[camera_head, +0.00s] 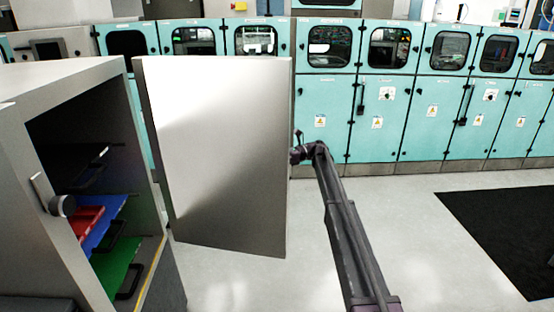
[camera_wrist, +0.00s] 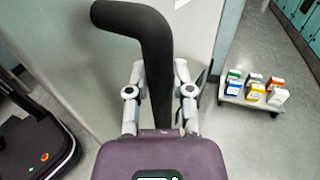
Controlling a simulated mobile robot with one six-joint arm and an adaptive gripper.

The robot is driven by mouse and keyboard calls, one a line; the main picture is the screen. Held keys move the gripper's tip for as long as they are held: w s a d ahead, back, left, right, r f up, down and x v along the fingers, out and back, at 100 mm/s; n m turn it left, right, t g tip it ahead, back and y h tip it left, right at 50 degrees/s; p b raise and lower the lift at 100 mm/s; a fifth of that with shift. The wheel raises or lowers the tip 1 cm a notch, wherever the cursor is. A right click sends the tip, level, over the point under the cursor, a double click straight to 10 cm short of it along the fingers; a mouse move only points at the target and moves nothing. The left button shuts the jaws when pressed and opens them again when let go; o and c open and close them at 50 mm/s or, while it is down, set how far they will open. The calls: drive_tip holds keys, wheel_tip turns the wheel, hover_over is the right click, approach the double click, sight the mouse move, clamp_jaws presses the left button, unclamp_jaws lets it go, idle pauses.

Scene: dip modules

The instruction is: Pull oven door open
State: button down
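The oven (camera_head: 90,75) is the grey cabinet at the left of the head view. Its plain grey door (camera_head: 215,150) stands wide open, well apart from the dark opening. In the wrist view, the black bent door handle (camera_wrist: 155,60) stands out from the pale door face (camera_wrist: 75,65) and runs between my two fingers. My gripper (camera_wrist: 160,75) appears shut on the handle, with a fingertip close on each side. The lower end of the handle is hidden behind my wrist. In the head view, my gripper (camera_head: 299,152) is at the door's right edge, partly hidden.
Red (camera_head: 86,222), blue (camera_head: 103,222) and green (camera_head: 112,272) trays lie inside the oven. Turquoise cabinets (camera_head: 325,115) line the back. Clear floor (camera_head: 420,250) lies right of my arm, with a black mat (camera_head: 505,235). The wrist view shows a low cart (camera_wrist: 250,102) with several small boxes.

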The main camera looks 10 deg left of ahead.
drive_tip(key=shift+c, duration=2.4)
unclamp_jaws()
drive_tip(key=shift+a, duration=0.1)
drive_tip(key=v, duration=0.7)
drive_tip(key=shift+w+d, duration=0.2)
